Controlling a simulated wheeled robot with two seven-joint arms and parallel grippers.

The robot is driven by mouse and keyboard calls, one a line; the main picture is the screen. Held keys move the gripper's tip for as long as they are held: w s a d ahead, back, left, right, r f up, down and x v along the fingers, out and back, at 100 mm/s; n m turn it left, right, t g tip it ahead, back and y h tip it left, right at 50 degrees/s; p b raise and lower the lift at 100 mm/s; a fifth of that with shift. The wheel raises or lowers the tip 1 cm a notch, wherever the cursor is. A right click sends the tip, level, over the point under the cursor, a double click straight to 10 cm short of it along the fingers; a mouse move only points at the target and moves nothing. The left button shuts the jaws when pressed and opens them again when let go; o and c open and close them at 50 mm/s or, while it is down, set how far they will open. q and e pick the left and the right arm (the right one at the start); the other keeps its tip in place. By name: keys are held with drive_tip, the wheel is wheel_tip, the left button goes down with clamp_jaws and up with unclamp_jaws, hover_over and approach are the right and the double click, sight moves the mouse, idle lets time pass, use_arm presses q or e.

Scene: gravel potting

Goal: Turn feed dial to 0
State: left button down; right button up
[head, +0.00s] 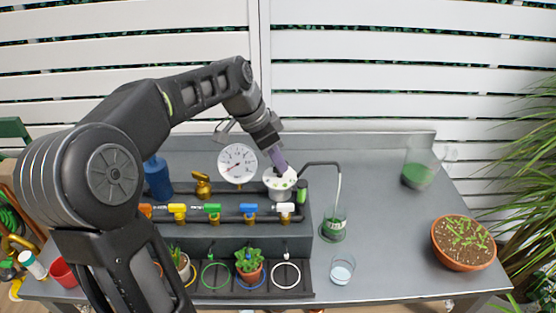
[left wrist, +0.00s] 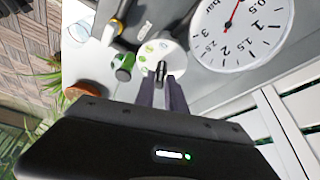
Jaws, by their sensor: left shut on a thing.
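The feed dial (head: 280,184) is a white round dial with green marks and a dark knob, on top of the grey panel right of the pressure gauge. My left gripper (head: 281,171) reaches down onto it from above and is shut on its knob. In the left wrist view the dial's white face (left wrist: 157,59) shows beyond the fingers, with the dark knob (left wrist: 161,72) between the fingertips (left wrist: 162,80). Which mark the knob points to cannot be read. My right gripper is not in view.
The pressure gauge (head: 238,164) stands close left of the dial, with its needle low. Coloured valves (head: 212,208) line the pipe below. A glass with green content (head: 333,225), a clear cup (head: 341,268) and a terracotta pot (head: 463,243) stand to the right. The bench between them is clear.

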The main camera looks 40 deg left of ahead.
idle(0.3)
use_arm(q)
drive_tip(key=c, duration=1.4)
unclamp_jaws()
drive_tip(key=v, duration=0.7)
drive_tip(key=shift+r, duration=0.4)
drive_tip(key=shift+a, duration=0.1)
